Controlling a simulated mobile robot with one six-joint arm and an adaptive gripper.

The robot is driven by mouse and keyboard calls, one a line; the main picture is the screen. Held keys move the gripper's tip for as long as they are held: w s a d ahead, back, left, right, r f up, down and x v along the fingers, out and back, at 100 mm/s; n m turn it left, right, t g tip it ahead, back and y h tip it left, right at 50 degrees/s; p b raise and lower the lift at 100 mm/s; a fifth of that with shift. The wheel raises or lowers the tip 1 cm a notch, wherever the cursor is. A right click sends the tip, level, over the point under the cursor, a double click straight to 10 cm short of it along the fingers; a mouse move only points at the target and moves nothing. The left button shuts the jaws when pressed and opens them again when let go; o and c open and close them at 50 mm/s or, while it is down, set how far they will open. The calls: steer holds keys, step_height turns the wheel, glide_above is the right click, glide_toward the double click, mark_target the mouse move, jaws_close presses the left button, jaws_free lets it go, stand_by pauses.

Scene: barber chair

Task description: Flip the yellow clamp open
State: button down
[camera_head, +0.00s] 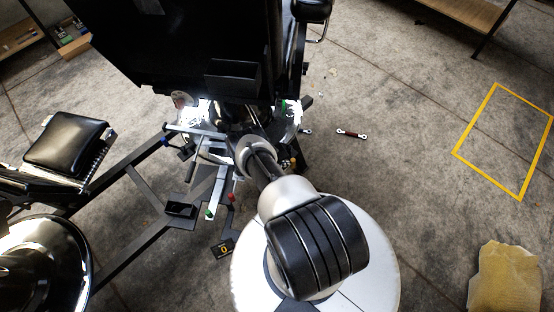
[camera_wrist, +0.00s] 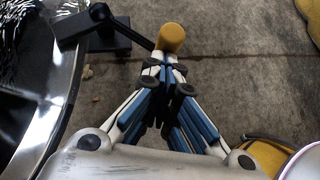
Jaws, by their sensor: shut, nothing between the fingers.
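The clamp's yellow rounded end (camera_wrist: 172,37) shows in the wrist view at the top middle, with a thin black lever (camera_wrist: 133,34) running from it up left to a dark block (camera_wrist: 90,27). My gripper (camera_wrist: 167,66) is shut and empty. Its blue and white fingers meet just below the yellow end in the picture; I cannot tell whether they touch it. In the head view my arm hides the gripper's tips, and a small yellow spot (camera_head: 293,163) beside the arm may be the clamp.
The black barber chair (camera_head: 190,50) fills the upper left, with its footrest pad (camera_head: 66,143) at left. A red-brown tool (camera_head: 352,133) lies on the floor. A yellow floor outline (camera_head: 490,160) and crumpled yellow sheet (camera_head: 505,278) are at right. Floor between them is mostly clear.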

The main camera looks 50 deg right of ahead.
steer(key=shift+s+d, duration=0.25)
steer(key=shift+s, duration=0.25)
steer(key=shift+s+d, duration=0.2)
steer(key=shift+s, duration=0.25)
steer(key=shift+a, duration=0.1)
